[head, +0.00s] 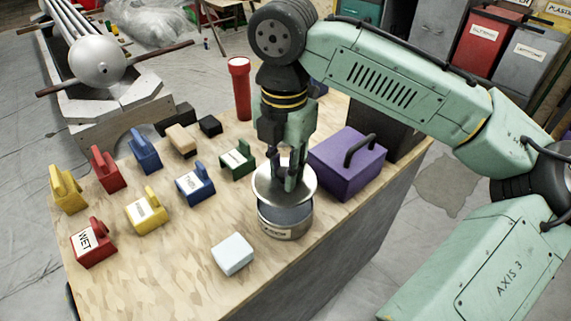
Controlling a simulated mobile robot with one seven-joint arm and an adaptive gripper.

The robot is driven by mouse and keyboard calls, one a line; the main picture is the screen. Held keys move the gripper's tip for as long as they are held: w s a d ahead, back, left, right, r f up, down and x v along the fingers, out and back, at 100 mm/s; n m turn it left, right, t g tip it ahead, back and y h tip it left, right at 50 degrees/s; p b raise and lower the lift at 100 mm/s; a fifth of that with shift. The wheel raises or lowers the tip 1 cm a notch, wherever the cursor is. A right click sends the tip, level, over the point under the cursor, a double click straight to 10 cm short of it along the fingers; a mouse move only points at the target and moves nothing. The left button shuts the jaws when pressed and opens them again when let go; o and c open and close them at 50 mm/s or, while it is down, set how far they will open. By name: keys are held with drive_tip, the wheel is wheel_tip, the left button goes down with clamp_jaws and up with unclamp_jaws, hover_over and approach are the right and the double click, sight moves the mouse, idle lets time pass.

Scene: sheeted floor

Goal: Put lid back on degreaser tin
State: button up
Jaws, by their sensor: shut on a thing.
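The degreaser tin (286,223) is a low round metal tin with a label on its front, standing near the front right edge of the wooden table. The lid (269,195) is a flat silver disc just above the tin. The tin's open mouth and dark inside show below the lid's front edge, so the lid is apart from the rim there. My gripper (289,183) points down and is shut on the lid near its middle. The fingers hide the exact grip, and the lid hides the tin's back rim.
A purple box (345,172) with a black handle stands close right of the tin. A pale block (232,254) lies at its front left. Several coloured handled blocks, including a green one (238,160), fill the left. A red cylinder (240,88) stands behind. The table's front middle is clear.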

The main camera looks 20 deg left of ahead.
wheel_tip(320, 180, down, 3)
drive_tip(key=b, duration=0.3)
drive_tip(key=shift+f, duration=1.05)
drive_tip(key=shift+w+p, duration=0.15)
drive_tip(key=shift+p, duration=0.35)
idle(0.5)
drive_tip(key=shift+f+p, duration=0.2)
drive_tip(key=shift+p, duration=0.4)
idle(1.4)
drive_tip(key=o, duration=1.1)
drive_tip(key=shift+c, duration=0.2)
